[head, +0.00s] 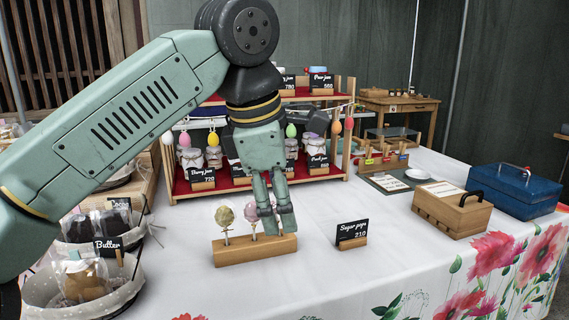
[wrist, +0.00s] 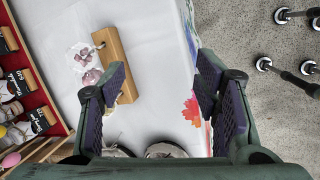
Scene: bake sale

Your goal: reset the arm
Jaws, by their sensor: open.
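My gripper (head: 275,222) hangs from my green arm, pointing down, just over the right end of the wooden pop stand (head: 255,250) in the head view. In the wrist view my gripper (wrist: 163,95) has its two dark-padded fingers wide apart with nothing between them. The stand holds a yellowish pop (head: 225,215) and a pinkish pop, partly hidden by the fingers. In the wrist view the stand (wrist: 115,55) lies beside the left finger, with wrapped pinkish pops (wrist: 85,55) on it. I cannot tell whether the finger touches the stand.
A "Sugar pops" sign (head: 352,233) stands right of the stand. A wooden box (head: 450,212) and a blue cash box (head: 513,192) are at the right. A red-lined jar shelf (head: 330,172) stands behind, baskets (head: 75,290) at left. White tablecloth in front is clear.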

